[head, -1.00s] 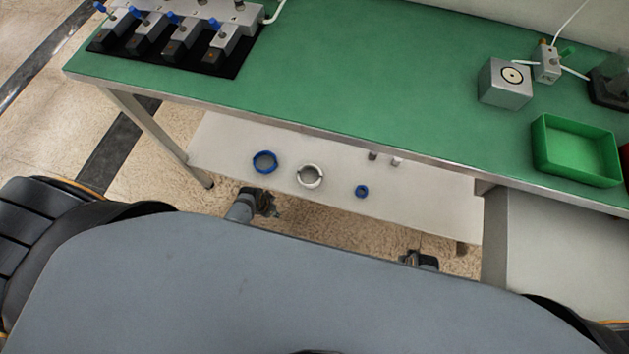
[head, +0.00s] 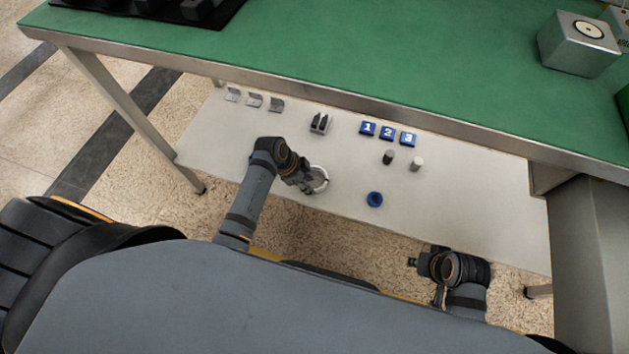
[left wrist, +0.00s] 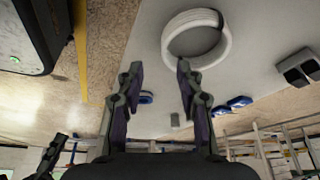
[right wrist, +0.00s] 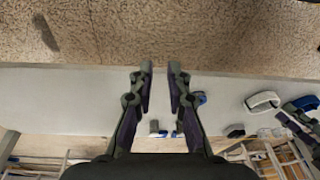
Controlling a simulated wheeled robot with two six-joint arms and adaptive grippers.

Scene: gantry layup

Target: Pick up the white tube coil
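The white tube coil (head: 324,183) lies flat on the lower shelf, partly covered by my left gripper in the head view. In the left wrist view the coil (left wrist: 226,46) lies just beyond the fingertips, more toward the right finger. My left gripper (left wrist: 159,67) is open with nothing between its fingers; it also shows at the coil's left side in the head view (head: 306,184). Whether it touches the coil I cannot tell. My right gripper (right wrist: 160,68) is open and empty, low near the shelf's front edge.
The shelf (head: 450,215) also holds a small blue coil (head: 370,203), a dark and a light cylinder (head: 415,164), numbered blue blocks (head: 387,133), a grey block with dark slots (head: 319,123) and grey brackets (head: 254,100). The green bench top (head: 350,50) overhangs it.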

